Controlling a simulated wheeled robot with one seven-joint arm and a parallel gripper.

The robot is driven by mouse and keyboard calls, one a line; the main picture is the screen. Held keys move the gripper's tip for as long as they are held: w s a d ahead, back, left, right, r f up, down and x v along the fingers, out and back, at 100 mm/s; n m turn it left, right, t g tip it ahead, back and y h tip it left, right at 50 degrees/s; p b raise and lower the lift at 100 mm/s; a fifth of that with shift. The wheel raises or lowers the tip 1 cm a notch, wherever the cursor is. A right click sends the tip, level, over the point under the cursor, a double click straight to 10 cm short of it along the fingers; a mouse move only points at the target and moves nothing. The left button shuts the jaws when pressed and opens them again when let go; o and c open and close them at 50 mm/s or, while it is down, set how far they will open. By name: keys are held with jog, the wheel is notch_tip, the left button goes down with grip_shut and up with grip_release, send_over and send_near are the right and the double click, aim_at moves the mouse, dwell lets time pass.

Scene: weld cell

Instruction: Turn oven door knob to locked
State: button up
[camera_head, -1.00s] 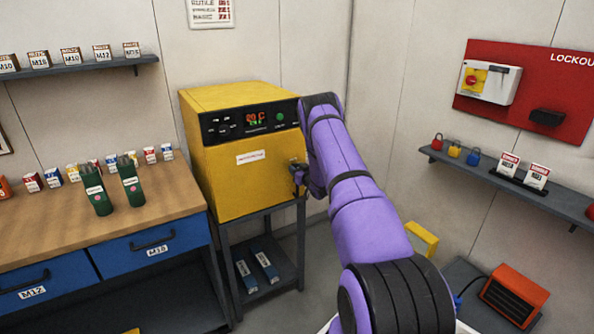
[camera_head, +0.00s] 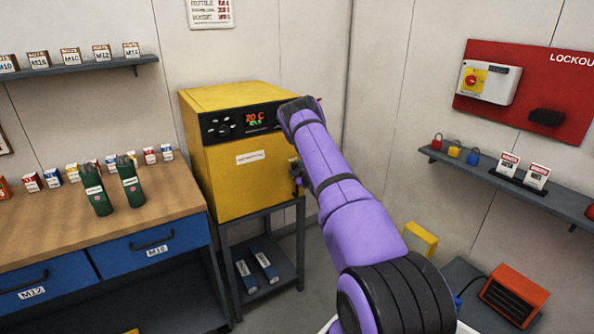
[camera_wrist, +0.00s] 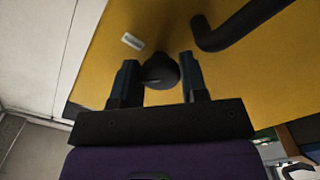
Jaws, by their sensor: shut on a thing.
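The yellow oven (camera_head: 235,185) stands on a dark stand, with a black control panel (camera_head: 237,123) and lit display on its front. In the wrist view the black door knob (camera_wrist: 159,71) sits on the yellow door (camera_wrist: 110,50) between the two fingers of my gripper (camera_wrist: 158,82). My gripper is shut on the knob. A small light label (camera_wrist: 133,41) is on the door beside the knob. In the head view my gripper (camera_head: 297,174) is at the right edge of the oven front, and my arm hides part of it.
A black door handle (camera_wrist: 240,25) curves out close to the right finger. The workbench (camera_head: 150,210) with two green canisters is left of the oven. A red lockout board (camera_head: 560,90) and shelf are on the right wall. An orange heater (camera_head: 514,295) sits at lower right.

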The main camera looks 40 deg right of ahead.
jog(key=n, duration=0.4)
jog(key=shift+n, duration=1.9)
jog(key=o, duration=0.9)
jog(key=v, duration=1)
jog(key=shift+s, duration=0.4)
